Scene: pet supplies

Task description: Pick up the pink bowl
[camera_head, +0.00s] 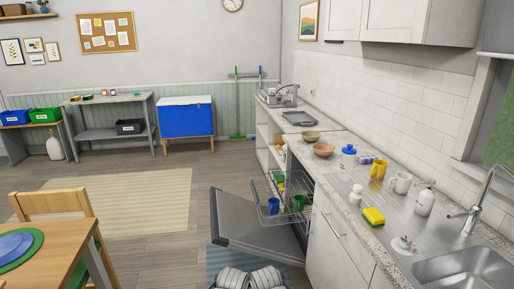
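A pinkish-brown bowl (324,150), the closest match to the pink bowl, stands upright on the counter right of the open dishwasher. It looks empty, but its inside is small in this view. An olive-yellow bowl (311,135) stands just behind it. A blue lidded item (348,149) sits to its right.
The dishwasher door (250,222) hangs open into the floor space, with a rack (285,205) of cups pulled out above it. Mugs, a yellow sponge (373,216) and a sink (465,268) line the counter. A table (30,262) and chair stand left.

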